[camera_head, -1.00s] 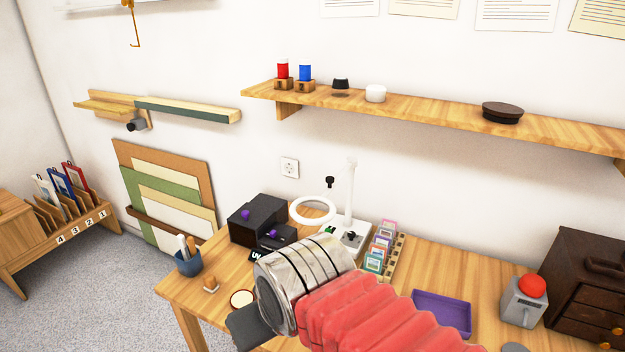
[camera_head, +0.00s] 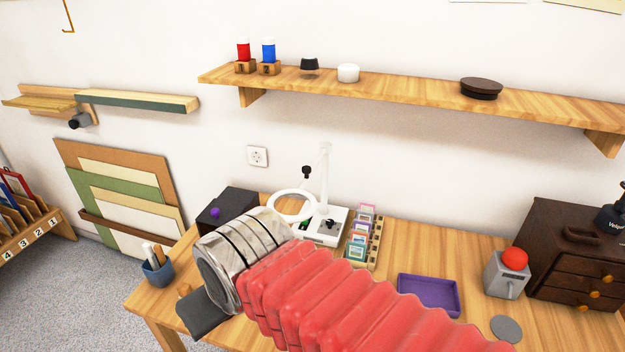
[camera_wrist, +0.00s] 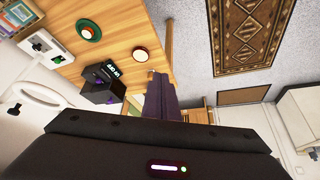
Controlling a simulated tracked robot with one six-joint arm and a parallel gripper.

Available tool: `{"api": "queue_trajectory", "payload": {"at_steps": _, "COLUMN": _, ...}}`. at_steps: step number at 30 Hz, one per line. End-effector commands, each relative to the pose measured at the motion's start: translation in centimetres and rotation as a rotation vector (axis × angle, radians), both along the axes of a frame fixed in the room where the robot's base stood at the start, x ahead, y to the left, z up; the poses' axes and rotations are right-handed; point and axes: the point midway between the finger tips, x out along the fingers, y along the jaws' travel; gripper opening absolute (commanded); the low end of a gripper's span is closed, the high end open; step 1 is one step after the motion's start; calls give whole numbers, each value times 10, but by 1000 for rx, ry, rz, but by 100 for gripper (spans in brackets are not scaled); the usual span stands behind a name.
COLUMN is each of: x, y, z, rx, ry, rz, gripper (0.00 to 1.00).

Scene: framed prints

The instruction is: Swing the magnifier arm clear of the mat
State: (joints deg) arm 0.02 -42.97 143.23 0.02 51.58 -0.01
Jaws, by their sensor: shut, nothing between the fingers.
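The white magnifier (camera_head: 292,205) has a ring head on an upright post, with a white base (camera_head: 322,227) on the wooden table. In the head view the ring reaches left from the post, over the table near a black box. The ring also shows at the left of the wrist view (camera_wrist: 35,92). I cannot make out a mat for certain; my arm hides part of the tabletop. My gripper (camera_wrist: 158,76) is shut and empty, seen in the wrist view apart from the magnifier. In the head view its dark end (camera_head: 205,312) shows past my arm's metal cuff.
A black box (camera_head: 228,204) stands left of the magnifier, and a rack of small cards (camera_head: 362,234) right of it. A pen cup (camera_head: 158,270) stands at the table's left edge. A purple tray (camera_head: 428,295) lies at right. A wall shelf (camera_head: 420,95) runs above.

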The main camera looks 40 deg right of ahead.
Motion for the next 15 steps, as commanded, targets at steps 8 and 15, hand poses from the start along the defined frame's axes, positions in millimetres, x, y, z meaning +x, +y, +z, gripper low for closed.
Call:
{"api": "queue_trajectory", "payload": {"at_steps": 8, "x": 16, "y": -14, "z": 13, "rx": 29, "ry": 0, "rz": -69, "gripper": 0}}
{"api": "queue_trajectory", "payload": {"at_steps": 15, "x": 49, "y": -57, "z": 40, "rx": 98, "ry": -7, "rz": -220, "gripper": 0}}
